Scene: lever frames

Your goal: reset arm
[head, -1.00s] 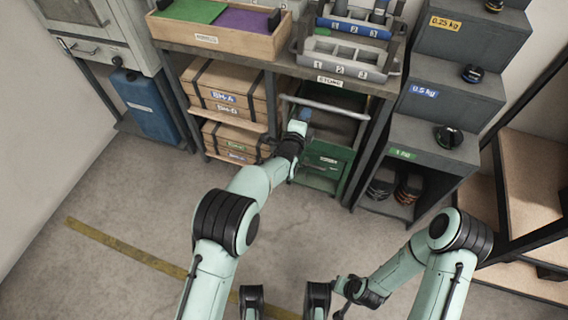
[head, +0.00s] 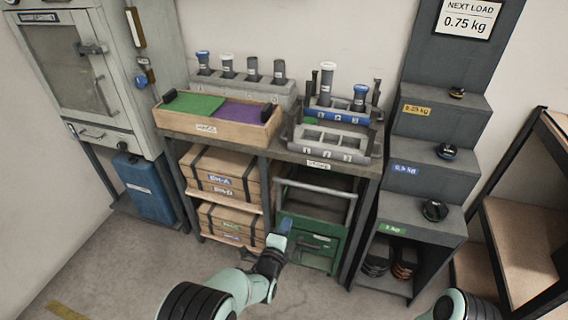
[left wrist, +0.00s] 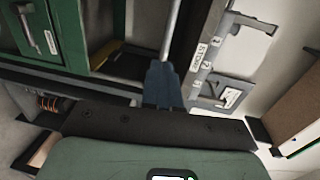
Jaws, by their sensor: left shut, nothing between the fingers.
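My left gripper (head: 284,228) is in front of the open bay under the bench, at the left of the green drawer front (head: 312,243). Its blue-grey fingers are shut with nothing between them. They also show shut in the left wrist view (left wrist: 163,85). A grey horizontal bar (head: 318,189) crosses the bay above the gripper. It appears as a pale rod (left wrist: 172,30) beyond the fingertips in the left wrist view. Whether the fingers touch anything is hard to tell. Only a piece of my right arm shows at the bottom right; its gripper is out of view.
The bench (head: 366,186) carries a wooden tray (head: 238,129), a grey numbered tray (head: 330,157) and bottle racks. Strapped crates (head: 222,167) sit below left. A stepped weight stand (head: 425,220) is at right, a blue can (head: 146,186) at left. Floor in front is clear.

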